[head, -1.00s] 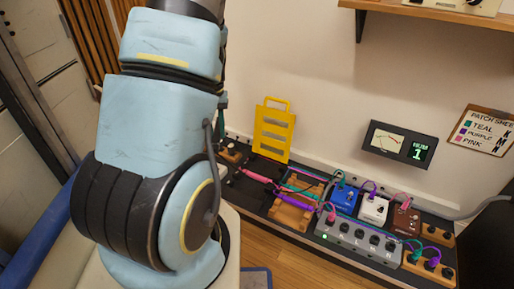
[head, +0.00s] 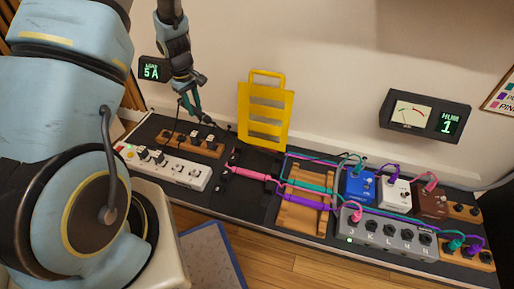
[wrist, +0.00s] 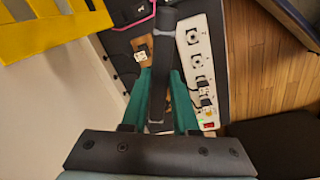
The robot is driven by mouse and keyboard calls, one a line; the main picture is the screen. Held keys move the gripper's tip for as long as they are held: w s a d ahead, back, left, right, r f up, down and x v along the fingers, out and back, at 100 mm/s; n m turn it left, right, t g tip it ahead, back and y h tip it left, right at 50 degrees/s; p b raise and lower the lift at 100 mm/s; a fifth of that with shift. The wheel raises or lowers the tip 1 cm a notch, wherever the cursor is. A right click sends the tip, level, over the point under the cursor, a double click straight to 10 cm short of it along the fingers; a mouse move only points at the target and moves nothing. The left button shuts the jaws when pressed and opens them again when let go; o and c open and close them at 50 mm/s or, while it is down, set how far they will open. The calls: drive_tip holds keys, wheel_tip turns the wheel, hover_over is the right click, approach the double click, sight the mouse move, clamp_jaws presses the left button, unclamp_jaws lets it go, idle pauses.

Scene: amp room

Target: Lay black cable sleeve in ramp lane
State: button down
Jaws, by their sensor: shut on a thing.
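My gripper (head: 190,112) hangs over the left part of the pedalboard in the head view, fingers pointing down. In the wrist view its teal fingers (wrist: 160,88) are shut on the black cable sleeve (wrist: 167,50), a dark tube running lengthwise between them. In the head view the sleeve is too small and dark to make out clearly. A black slotted base (head: 255,188), which may hold the ramp lanes, lies right of the gripper, with a pink cable sleeve (head: 248,173) across it. A purple sleeve (head: 305,201) crosses the wooden rack (head: 298,222). I cannot tell which lane is meant.
A yellow slotted panel (head: 265,112) leans on the wall behind the black base. A white power strip (head: 165,166) and wooden socket strip (head: 178,140) lie near my gripper. Blue (head: 358,187), white (head: 396,194) and brown (head: 431,203) pedals stand at right.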

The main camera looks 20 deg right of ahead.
drive_tip(key=shift+s+d+f+n+t+b, duration=0.15)
drive_tip(key=shift+s+d+f+n+b, duration=1.05)
drive_tip(key=shift+d+f, duration=2.55)
drive_tip(key=shift+s+d+f+n+t+b, duration=0.3)
drive_tip(key=shift+s+d+f+b, duration=1)
drive_tip(key=shift+d+f+b, duration=2.4)
drive_tip(key=shift+s+d+f+n+t+b, duration=0.1)
drive_tip(key=shift+s+d+f+n+b, duration=1)
drive_tip(key=shift+d+f, duration=2.7)
drive_tip(key=shift+s+a+f+b, duration=0.1)
drive_tip(key=shift+a+f+b, duration=0.2)
drive_tip(key=shift+f, duration=0.65)
drive_tip(key=shift+a+f+b, duration=0.15)
drive_tip(key=shift+a+f, duration=0.3)
drive_tip(key=shift+f, duration=0.5)
drive_tip(key=shift+s+a+f+b, duration=0.1)
drive_tip(key=shift+a+f+b, duration=0.2)
drive_tip(key=shift+f, duration=0.65)
drive_tip(key=c, duration=0.6)
unclamp_jaws()
wheel_tip(320, 180, up, 11)
drive_tip(key=s+a+p, duration=0.1)
drive_tip(key=p, duration=0.3)
drive_tip(key=shift+f, duration=0.15)
drive_tip(key=shift+a, duration=0.1)
